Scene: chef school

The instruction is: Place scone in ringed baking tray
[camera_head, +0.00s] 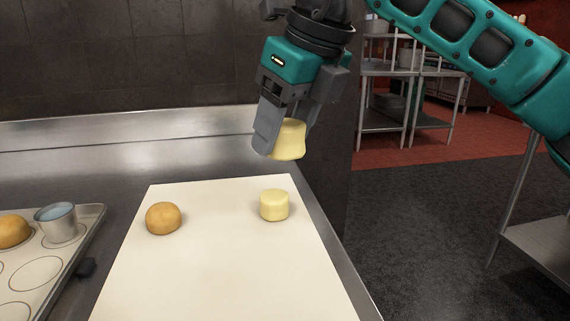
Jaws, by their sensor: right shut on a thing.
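My right gripper (283,143) is shut on a pale yellow scone (289,140). It holds the scone above the far right part of the white board. A second pale yellow scone (274,206) of similar shape stands on the board, below and apart from the held one. The ringed baking tray (76,234) is at the left, cut off by the picture's edge. It has several ring outlines on its surface. A golden bun (12,231) and a small metal cup (56,222) stand on it. My left gripper is not in view.
The white board (215,268) lies on the metal counter (122,161). A golden round bun (163,218) sits on its left side. The front of the board is clear. A wall stands behind the counter. Metal shelves (385,68) stand beyond, at the right.

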